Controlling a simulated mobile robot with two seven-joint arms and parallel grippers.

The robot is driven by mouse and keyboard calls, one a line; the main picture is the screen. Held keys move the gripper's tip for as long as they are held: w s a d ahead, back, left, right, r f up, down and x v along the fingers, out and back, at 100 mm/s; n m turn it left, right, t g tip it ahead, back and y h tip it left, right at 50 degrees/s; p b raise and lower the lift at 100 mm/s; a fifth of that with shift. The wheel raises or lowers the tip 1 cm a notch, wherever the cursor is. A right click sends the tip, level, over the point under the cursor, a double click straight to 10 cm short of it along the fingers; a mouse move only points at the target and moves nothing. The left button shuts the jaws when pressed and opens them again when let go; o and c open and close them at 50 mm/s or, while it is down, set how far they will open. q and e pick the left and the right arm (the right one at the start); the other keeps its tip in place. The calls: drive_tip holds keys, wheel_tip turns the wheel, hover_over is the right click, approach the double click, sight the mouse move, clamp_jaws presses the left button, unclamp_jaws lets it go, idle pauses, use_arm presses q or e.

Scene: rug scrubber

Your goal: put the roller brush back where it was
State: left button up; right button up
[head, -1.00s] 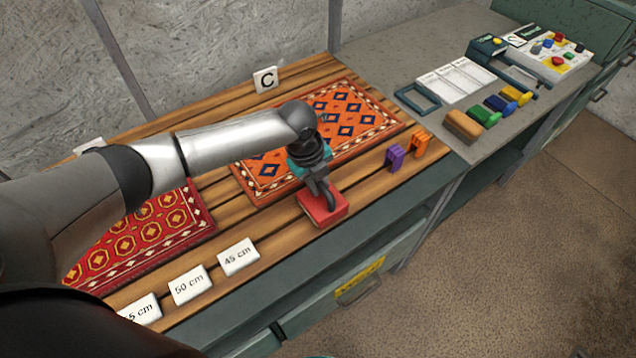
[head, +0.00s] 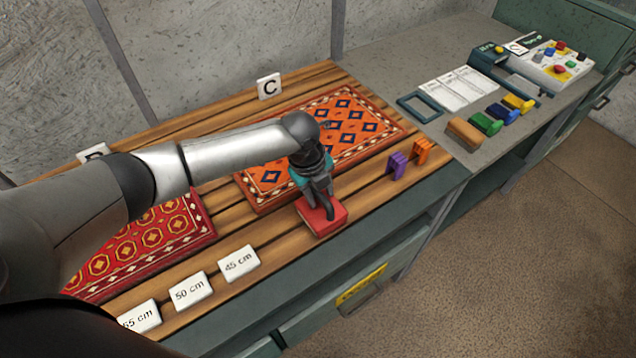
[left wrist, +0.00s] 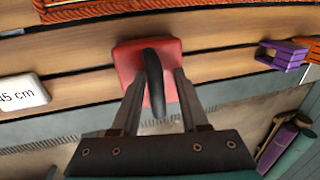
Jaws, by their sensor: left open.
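A red block (head: 321,217) with a black curved handle rests on the slatted wooden table near its front edge. It also shows in the left wrist view (left wrist: 126,60), with its black handle (left wrist: 154,82) between the fingers. My left gripper (head: 320,198) is open above the block, one finger on each side of the handle; I cannot tell if they touch it. No thing is clearly recognisable as a roller brush. My right gripper is out of view.
A purple clip (head: 396,165) and an orange clip (head: 422,151) stand to the right. Rugs lie behind (head: 378,127) and left (head: 150,243). Length cards (head: 239,263) line the front. The grey counter (head: 400,60) holds several coloured blocks, a frame and a control panel (head: 555,62).

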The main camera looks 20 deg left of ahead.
use_arm(q)
drive_tip(key=p+v, duration=0.1)
drive_tip(key=v, duration=1.2)
drive_tip(key=shift+p, duration=0.35)
drive_tip(key=shift+w+d, duration=0.1)
drive_tip(key=shift+d, duration=0.05)
